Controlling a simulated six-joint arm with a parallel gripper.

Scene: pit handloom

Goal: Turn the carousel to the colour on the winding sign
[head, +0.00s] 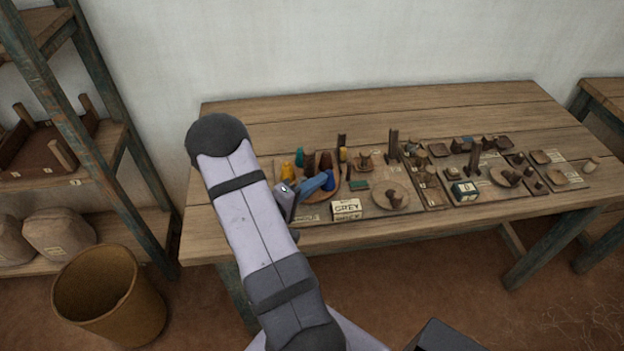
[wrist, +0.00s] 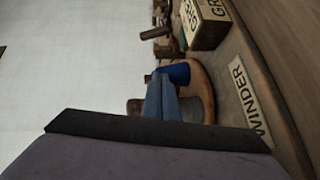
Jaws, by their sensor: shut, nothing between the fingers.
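The carousel (head: 313,200) is a round wooden disc at the left of the bench, also at the centre of the wrist view (wrist: 205,92). A blue cone (head: 329,181) stands at its right front edge, also in the wrist view (wrist: 176,73). A yellow cone (head: 287,172), a teal one (head: 299,156) and brown ones (head: 326,161) stand around it. The winding sign (head: 346,209) is a cream block reading GREY. My gripper (head: 326,178) is shut and empty, its blue-grey fingers (wrist: 163,92) reaching over the disc to the blue cone. Contact is unclear.
A label reading WINDER (wrist: 250,103) lies beside the carousel. The bench's back (head: 400,110) is clear. A shelf and basket (head: 110,295) stand left.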

